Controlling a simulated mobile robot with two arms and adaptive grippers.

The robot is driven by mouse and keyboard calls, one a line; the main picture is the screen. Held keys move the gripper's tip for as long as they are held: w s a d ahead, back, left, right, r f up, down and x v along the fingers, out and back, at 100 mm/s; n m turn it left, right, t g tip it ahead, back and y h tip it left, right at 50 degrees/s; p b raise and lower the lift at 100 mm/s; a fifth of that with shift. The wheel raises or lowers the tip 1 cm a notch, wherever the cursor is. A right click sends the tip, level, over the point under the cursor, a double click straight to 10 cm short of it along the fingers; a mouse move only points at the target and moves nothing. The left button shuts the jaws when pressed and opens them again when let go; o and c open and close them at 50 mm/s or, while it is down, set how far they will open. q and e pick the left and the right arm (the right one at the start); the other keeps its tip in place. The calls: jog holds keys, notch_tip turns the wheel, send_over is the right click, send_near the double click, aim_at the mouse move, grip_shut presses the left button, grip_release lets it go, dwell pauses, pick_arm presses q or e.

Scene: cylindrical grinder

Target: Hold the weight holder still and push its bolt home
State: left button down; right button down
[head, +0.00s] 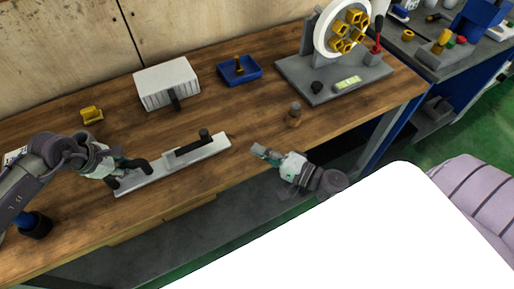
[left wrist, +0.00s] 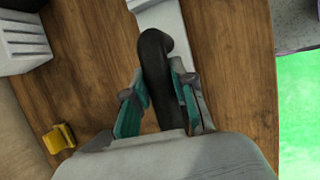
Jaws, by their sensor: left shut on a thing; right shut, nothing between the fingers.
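The long light-grey bar (head: 194,161) lying on the bench appears to be the weight holder. My left gripper (head: 120,166) is shut on this handle; the left wrist view shows the handle (left wrist: 155,60) between the teal pads (left wrist: 157,105). My right gripper (head: 260,150) is shut and empty, to the right of the bar and apart from it, over the bench's front edge.
Behind the bar are a white ribbed box (head: 167,80), a blue tray (head: 226,73) and a yellow part (head: 92,114). A small brown-and-grey piece (head: 294,116) stands at right. A grey stand (head: 320,82) with a white wheel is at back right. Bare wood surrounds the bar.

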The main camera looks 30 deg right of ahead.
pick_arm(q)
jog(key=c, duration=0.9)
grip_release()
jog(key=v, duration=1.2)
